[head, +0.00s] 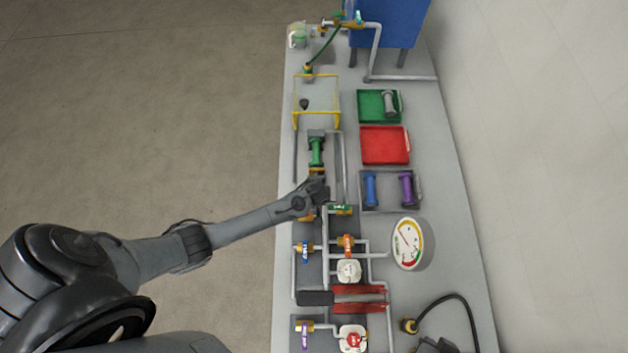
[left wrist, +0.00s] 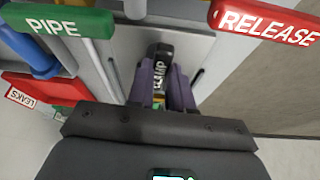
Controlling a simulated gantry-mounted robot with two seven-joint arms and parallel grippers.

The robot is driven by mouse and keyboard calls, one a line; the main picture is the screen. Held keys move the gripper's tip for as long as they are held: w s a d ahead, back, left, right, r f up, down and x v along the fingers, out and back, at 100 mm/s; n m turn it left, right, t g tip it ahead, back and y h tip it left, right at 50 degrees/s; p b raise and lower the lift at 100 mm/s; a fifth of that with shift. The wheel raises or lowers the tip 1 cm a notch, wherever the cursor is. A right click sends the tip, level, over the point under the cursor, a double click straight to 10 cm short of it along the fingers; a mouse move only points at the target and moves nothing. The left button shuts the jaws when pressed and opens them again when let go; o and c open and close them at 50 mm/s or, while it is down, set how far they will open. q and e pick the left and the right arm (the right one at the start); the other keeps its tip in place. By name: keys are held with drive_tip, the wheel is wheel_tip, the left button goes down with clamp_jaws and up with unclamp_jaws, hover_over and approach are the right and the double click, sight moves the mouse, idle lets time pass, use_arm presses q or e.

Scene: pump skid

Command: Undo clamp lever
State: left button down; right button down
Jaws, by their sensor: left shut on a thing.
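The clamp lever (left wrist: 160,66) is a black handle with white lettering that reads as CLAMP. It stands between the fingers of my left gripper (left wrist: 162,88) in the left wrist view, and the gripper is shut on it. In the head view my left gripper (head: 322,188) reaches in from the left, just below a green cylinder (head: 316,152) held in a dark holder. The gripper hides the lever and its base there. My right gripper is not in view.
A green PIPE handle (left wrist: 58,20) and a red RELEASE handle (left wrist: 265,22) flank the lever. Pipes and valves (head: 347,245) crowd the bench below my gripper. Green (head: 366,107), red (head: 384,145) and grey (head: 389,205) trays lie right, with a round gauge (head: 407,243).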

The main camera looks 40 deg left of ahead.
use_arm(q)
drive_tip(key=shift+w+d+n, duration=0.1)
drive_tip(key=shift+w+n, duration=0.05)
drive_tip(key=shift+n, duration=0.25)
drive_tip(key=c, duration=1.3)
unclamp_jaws()
drive_tip(key=shift+r, duration=0.1)
drive_tip(key=v, duration=1)
drive_tip(key=shift+d+r, duration=0.25)
